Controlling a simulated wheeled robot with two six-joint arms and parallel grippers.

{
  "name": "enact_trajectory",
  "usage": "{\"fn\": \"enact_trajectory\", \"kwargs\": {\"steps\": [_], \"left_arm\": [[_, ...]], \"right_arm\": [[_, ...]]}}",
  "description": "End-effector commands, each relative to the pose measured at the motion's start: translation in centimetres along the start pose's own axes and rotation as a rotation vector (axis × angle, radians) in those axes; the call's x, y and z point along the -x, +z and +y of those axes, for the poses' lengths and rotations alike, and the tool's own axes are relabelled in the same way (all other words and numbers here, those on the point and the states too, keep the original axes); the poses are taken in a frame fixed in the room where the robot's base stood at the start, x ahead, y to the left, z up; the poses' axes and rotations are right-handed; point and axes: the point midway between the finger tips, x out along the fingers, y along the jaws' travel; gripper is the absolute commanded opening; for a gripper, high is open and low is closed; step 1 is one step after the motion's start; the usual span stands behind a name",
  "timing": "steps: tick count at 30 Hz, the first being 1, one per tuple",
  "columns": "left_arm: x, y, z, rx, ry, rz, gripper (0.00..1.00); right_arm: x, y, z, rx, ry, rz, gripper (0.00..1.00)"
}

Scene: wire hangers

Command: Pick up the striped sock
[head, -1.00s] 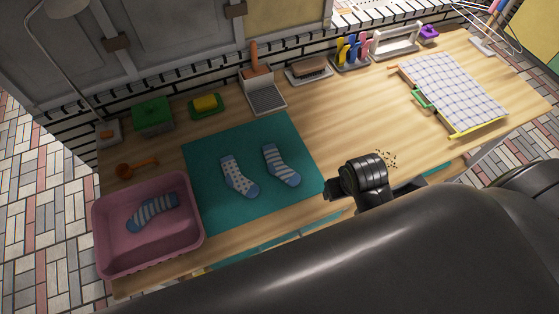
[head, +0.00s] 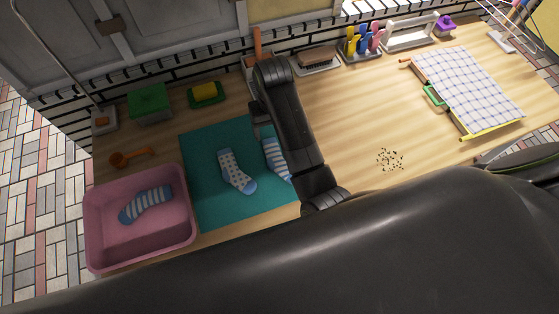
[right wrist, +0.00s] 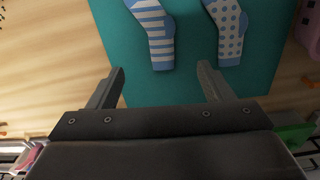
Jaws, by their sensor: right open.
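A blue and white striped sock (head: 275,158) lies on the teal mat (head: 205,211), partly hidden by my right arm in the head view. It also shows in the right wrist view (right wrist: 156,32), ahead of the fingertips. A dotted sock (head: 236,170) lies beside it on the mat, and in the right wrist view (right wrist: 229,30) it is to the right of the striped one. Another striped sock (head: 147,204) lies in the pink bin. My right gripper (right wrist: 160,78) is open and empty, apart from the socks, near the mat's edge. My left gripper is not in view.
The pink bin (head: 92,228) stands at the left. Crumbs (head: 390,159) and a checked cloth (head: 467,88) lie to the right.

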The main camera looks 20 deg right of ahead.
Motion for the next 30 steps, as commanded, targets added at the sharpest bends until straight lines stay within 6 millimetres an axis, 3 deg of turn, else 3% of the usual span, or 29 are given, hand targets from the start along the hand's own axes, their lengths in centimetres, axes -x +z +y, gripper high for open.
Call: {"fn": "enact_trajectory", "kwargs": {"steps": [1, 7, 15, 26, 30], "left_arm": [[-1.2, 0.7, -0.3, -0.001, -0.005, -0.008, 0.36], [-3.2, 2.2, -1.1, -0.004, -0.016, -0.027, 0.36], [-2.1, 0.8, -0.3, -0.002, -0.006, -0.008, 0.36], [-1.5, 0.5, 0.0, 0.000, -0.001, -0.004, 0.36], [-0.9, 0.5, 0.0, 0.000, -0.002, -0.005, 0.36]], "right_arm": [[-1.3, 0.0, 0.0, 0.000, 0.000, 0.001, 0.74], [-3.5, 0.0, 0.0, 0.000, 0.000, 0.001, 0.74], [-8.3, 0.1, 0.1, 0.001, 0.001, -0.002, 0.74], [-10.9, 0.1, -0.1, 0.000, 0.001, -0.001, 0.74], [-12.6, 0.2, -0.2, 0.001, 0.001, -0.002, 0.74]]}}
